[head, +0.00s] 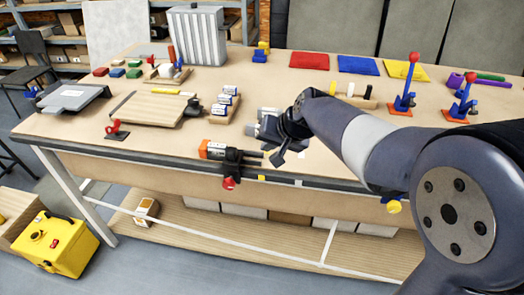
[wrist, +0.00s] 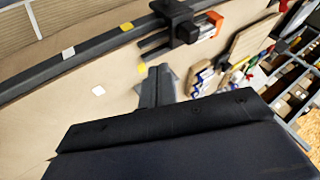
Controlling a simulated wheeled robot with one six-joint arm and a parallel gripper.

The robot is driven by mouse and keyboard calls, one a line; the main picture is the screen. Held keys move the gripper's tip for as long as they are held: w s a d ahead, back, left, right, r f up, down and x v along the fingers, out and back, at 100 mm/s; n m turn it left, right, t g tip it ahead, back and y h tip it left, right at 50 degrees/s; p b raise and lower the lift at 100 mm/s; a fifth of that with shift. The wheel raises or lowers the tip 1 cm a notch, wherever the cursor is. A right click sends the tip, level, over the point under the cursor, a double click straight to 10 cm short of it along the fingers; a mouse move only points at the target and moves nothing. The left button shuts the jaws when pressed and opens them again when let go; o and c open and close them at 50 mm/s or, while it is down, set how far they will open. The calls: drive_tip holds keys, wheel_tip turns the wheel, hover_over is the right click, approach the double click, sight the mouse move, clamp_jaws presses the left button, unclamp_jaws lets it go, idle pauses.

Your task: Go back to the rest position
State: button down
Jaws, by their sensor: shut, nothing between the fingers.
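My gripper (head: 274,146) hangs above the front part of the workbench (head: 290,105), just right of an orange and black tool (head: 222,152) at the bench's front edge. In the wrist view the fingers of my gripper (wrist: 157,78) lie close together with nothing between them. The orange and black tool (wrist: 205,25) shows beyond the fingers there. My gripper appears apart from it.
A wooden board (head: 152,109) and a rack of white bottles (head: 225,108) lie left of my gripper. Blue and red upright tools (head: 406,95) stand at the right. Red, blue and yellow mats (head: 358,65) lie at the back. A yellow case (head: 55,244) stands on the floor.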

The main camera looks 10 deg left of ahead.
drive_tip(key=shift+v, duration=1.15)
drive_tip(key=shift+f, duration=0.1)
